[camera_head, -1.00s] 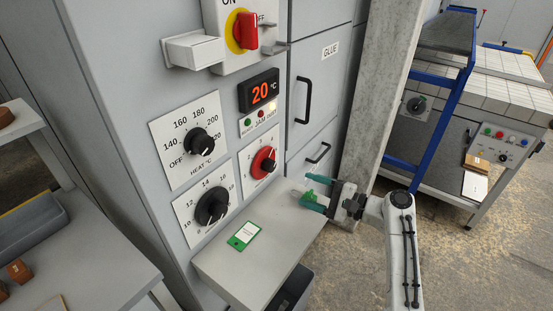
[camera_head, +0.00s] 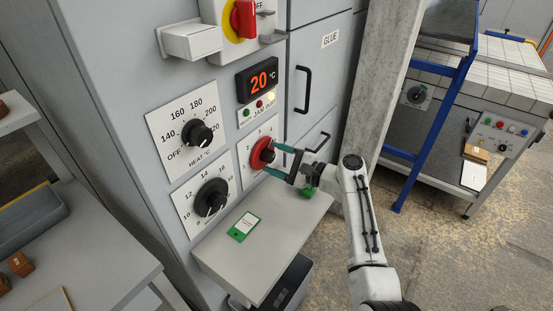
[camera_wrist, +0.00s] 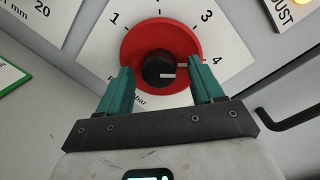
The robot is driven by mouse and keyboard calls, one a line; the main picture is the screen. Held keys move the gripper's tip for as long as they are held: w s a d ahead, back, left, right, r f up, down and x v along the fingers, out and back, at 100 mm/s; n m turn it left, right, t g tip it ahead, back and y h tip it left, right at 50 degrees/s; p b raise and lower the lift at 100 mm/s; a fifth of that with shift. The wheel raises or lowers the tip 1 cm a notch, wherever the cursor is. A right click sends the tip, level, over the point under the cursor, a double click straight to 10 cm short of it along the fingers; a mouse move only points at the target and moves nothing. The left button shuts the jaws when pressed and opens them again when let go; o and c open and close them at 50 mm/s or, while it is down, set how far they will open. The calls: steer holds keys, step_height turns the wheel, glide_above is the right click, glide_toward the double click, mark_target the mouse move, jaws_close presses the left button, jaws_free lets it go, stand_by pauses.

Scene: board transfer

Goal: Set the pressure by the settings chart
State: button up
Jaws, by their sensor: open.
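The red pressure knob (camera_head: 262,152) sits on a white dial plate on the grey machine. In the wrist view, the red knob (camera_wrist: 137,45) has a black centre, with numbers 1, 3 and 4 and "bar" visible around it. A white mark on it points right, towards 4. My gripper (camera_head: 272,159) is at the knob, its teal fingers (camera_wrist: 162,80) open, one on either side of the black centre. I cannot tell whether they touch it. A green-edged card (camera_head: 244,227), perhaps the settings chart, lies on the shelf; its text is too small to read.
The black heat knob (camera_head: 197,134) and another black knob (camera_head: 211,197) are left of the red one. The grey shelf (camera_head: 265,255) juts out below. A small green thing (camera_head: 307,192) is partly hidden by my gripper. A concrete pillar (camera_head: 368,90) stands at right.

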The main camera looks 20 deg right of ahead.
steer(key=c, duration=1)
steer(key=shift+c, duration=0.2)
steer(key=shift+f+n+b, duration=0.1)
steer(key=shift+n+b, duration=0.2)
steer(key=shift+b, duration=0.05)
steer(key=n+b, duration=0.3)
steer(key=shift+f+n, duration=0.15)
steer(key=shift+n, duration=0.15)
steer(key=n+h+b, duration=0.1)
steer(key=n+b, duration=0.3)
steer(key=shift+a, duration=0.1)
steer(key=n+b, duration=0.4)
steer(key=n, duration=0.1)
steer(key=shift+s+h+b, duration=0.1)
steer(key=shift+h+b, duration=0.2)
steer(key=shift+n+h+b, duration=0.3)
steer(key=shift+n+b, duration=1.05)
steer(key=shift+n, duration=0.25)
steer(key=shift+a+r+n, duration=0.1)
steer(key=shift+r+n, duration=0.1)
steer(key=shift+n, duration=0.1)
